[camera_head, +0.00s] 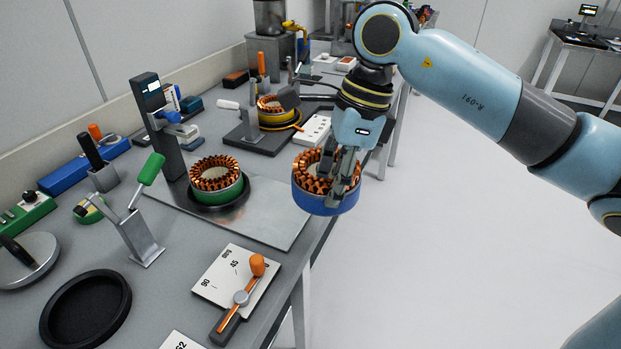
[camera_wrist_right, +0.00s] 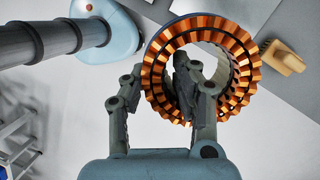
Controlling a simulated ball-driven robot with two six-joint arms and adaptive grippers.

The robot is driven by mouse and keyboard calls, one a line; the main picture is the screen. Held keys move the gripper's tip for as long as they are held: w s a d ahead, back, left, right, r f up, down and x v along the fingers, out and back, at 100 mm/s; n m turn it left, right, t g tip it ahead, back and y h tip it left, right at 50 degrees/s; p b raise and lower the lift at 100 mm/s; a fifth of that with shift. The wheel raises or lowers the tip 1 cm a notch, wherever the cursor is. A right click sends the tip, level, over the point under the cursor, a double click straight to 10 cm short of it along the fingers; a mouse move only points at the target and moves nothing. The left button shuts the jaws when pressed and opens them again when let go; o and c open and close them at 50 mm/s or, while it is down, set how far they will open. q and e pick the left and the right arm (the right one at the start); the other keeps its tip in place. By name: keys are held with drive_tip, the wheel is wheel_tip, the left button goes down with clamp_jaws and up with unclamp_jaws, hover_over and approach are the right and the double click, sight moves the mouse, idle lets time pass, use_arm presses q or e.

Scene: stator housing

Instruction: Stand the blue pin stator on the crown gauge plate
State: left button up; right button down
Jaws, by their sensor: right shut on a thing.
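The blue pin stator (camera_head: 322,200) has a blue outer band and a crown of copper pins. It hangs roughly upright in my right gripper (camera_head: 345,180), beside the bench's right edge and over the floor. In the right wrist view its copper ring (camera_wrist_right: 243,75) is seen with an open bore. My right gripper (camera_wrist_right: 160,90) is shut on its ring, with one fingertip over the bore. I cannot tell for sure which part is the crown gauge plate; a flat metal plate (camera_head: 275,220) lies on the bench to the left of the held stator. My left gripper is not in view.
A green stator (camera_head: 228,192) stands in a black ring base (camera_head: 205,203) on the metal plate, beside a dark post (camera_head: 160,130). A yellow stator (camera_head: 278,122) stands farther back. An orange-handled lever on a marked card (camera_head: 212,282) and a black round tray (camera_head: 72,325) are in front.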

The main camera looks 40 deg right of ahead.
drive_tip(key=shift+w+f, duration=0.1)
drive_tip(key=shift+w, duration=0.2)
drive_tip(key=w+f, duration=0.2)
drive_tip(key=w, duration=0.1)
drive_tip(key=w+a+f+p, duration=0.1)
drive_tip(key=w+f, duration=0.1)
drive_tip(key=w, duration=0.2)
drive_tip(key=w+a+f, duration=0.1)
drive_tip(key=w+f, duration=0.1)
drive_tip(key=w, duration=0.1)
drive_tip(key=shift+w+a+f, duration=0.1)
drive_tip(key=shift+w+f, duration=0.15)
drive_tip(key=shift+w, duration=0.1)
wheel_tip(320, 180, down, 4)
drive_tip(key=shift+r+p, duration=0.15)
drive_tip(key=shift+p, duration=0.45)
drive_tip(key=shift+f, duration=0.2)
drive_tip(key=shift+f, duration=0.15)
drive_tip(key=c, duration=1)
unclamp_jaws()
drive_tip(key=shift+s, duration=0.1)
drive_tip(key=shift+c, duration=0.2)
